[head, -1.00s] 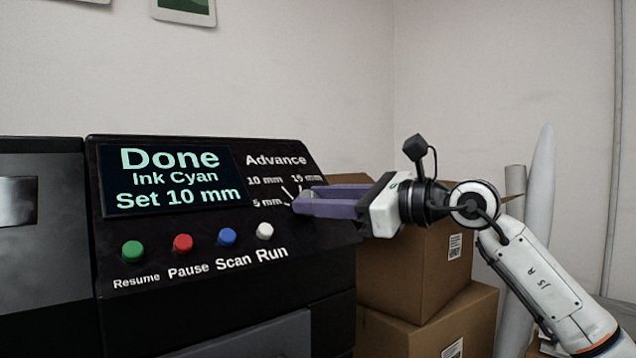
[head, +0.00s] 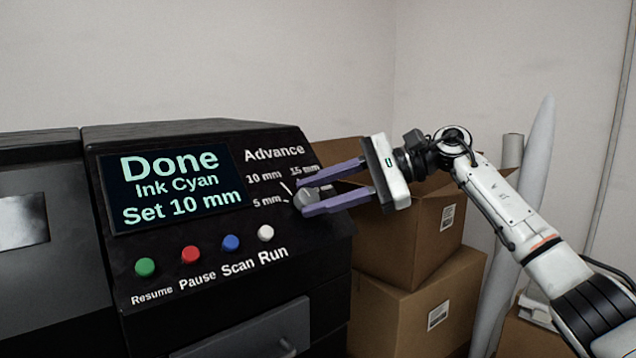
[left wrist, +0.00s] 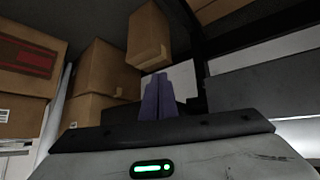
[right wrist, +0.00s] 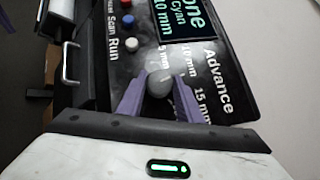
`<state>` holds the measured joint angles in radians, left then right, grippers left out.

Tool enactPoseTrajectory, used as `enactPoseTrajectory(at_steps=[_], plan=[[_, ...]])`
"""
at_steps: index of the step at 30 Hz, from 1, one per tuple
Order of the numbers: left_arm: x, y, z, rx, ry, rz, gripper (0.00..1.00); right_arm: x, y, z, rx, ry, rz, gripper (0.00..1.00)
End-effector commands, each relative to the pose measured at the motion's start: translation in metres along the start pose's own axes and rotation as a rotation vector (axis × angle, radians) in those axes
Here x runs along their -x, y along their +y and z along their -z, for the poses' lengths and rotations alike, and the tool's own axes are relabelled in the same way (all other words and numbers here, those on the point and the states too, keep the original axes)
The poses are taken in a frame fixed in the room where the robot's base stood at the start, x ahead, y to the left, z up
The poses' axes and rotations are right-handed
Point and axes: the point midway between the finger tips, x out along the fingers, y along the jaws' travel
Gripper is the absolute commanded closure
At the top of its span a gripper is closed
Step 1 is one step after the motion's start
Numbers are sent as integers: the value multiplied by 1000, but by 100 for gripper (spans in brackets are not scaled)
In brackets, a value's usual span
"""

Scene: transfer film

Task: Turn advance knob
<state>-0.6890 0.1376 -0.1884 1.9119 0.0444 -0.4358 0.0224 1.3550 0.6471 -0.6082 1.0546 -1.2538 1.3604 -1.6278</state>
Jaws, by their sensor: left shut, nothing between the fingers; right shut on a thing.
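The grey advance knob (head: 311,201) sits on the black sloped panel under the word Advance, with 5 mm, 10 mm and 15 mm labels around it. My right gripper (head: 304,193) reaches in from the right, its purple fingers on either side of the knob and shut on it. The right wrist view shows the knob (right wrist: 158,84) between the fingertips. I cannot tell exactly which label the knob points at. The screen (head: 180,187) reads Done, Ink Cyan, Set 10 mm. My left gripper (left wrist: 158,80) is shut and empty, away from the panel.
Green, red, blue and white buttons (head: 265,233) line the panel below the screen. Cardboard boxes (head: 410,290) are stacked right of the machine, beside pale rolls (head: 530,180). More boxes (left wrist: 95,85) surround the left gripper.

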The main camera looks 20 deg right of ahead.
Motion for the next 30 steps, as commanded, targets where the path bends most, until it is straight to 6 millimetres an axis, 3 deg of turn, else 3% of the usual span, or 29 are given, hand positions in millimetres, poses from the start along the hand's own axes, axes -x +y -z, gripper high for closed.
enactPoseTrajectory(at_steps=[20,21,24,30], plan=[[4,2,4,0,-2,-3,100,0,-1,2,49,6,-46,90],[4,2,4,0,-2,-3,100,0,-1,2,49,6,-46,66],[4,2,5,1,-1,-3,100,0,-1,2,48,5,-46,49],[3,2,6,0,2,-3,100,0,-1,1,48,4,-46,49]])
